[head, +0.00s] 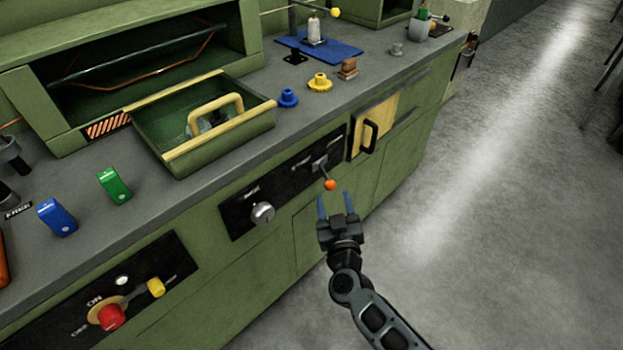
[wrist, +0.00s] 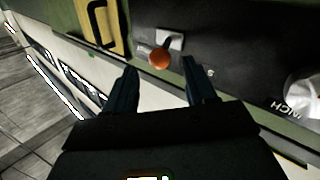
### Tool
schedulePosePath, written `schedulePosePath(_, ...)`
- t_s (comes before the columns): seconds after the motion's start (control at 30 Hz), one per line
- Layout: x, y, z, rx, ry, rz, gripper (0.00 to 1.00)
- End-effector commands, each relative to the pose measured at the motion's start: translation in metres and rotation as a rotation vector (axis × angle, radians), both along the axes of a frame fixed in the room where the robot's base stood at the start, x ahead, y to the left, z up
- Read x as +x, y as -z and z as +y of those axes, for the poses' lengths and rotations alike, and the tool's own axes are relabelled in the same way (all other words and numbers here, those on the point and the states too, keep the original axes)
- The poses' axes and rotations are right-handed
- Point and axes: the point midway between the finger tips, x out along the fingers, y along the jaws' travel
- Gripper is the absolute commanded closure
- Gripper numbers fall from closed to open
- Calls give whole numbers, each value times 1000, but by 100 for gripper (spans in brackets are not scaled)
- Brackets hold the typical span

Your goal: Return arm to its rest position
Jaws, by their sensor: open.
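My gripper (head: 336,207) is open and empty in front of the green bench's front face. Its two blue-tipped fingers point toward a lever with an orange ball knob (head: 330,185) on a black panel. In the wrist view my gripper (wrist: 162,88) has its dark fingers spread, and the orange knob (wrist: 160,58) shows just beyond and between the tips. The fingers appear apart from the knob. My arm runs down to the lower right of the head view.
A silver dial (head: 263,213) sits left of the lever and a yellow door with a black handle (head: 369,137) to its right. A green drawer bin (head: 203,125) stands open above. A red knob (head: 111,316) is at lower left. The floor at right (head: 480,220) is clear.

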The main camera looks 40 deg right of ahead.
Motion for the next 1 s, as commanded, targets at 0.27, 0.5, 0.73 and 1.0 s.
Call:
schedulePosePath(0.27, -2, 0, 2, 1, -3, 0, 44)
schedulePosePath(0.5, -53, -5, 44, 40, -99, -18, 44)
schedulePosePath(0.73, -138, -33, 98, 106, -254, -21, 44)
schedulePosePath(1.0, -229, -85, 137, 179, -419, 36, 44)
